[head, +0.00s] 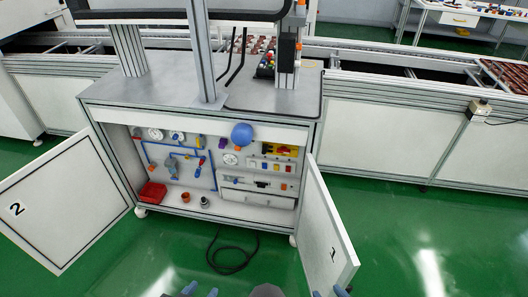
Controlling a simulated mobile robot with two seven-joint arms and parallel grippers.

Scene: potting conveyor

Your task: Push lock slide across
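An open cabinet (180,205) stands ahead, with door 2 (62,200) swung to the left and door 1 (325,228) swung to the right. I cannot pick out the lock slide for sure. A panel with small black fittings (262,184) is at the right inside the cabinet, above a white drawer front (257,199). A blue ball (242,134) shows at the cabinet's top edge. My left gripper (200,291) and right gripper (330,292) show only as fingertips at the bottom edge, well short of the cabinet. Each pair of fingertips is apart, with nothing seen between.
Inside the cabinet are a red bin (152,193), small cups (205,202), gauges and blue pipes (190,153). A dark cable (230,262) lies coiled on the green floor in front. A conveyor (395,130) runs behind. Open door 1 stands out near my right gripper.

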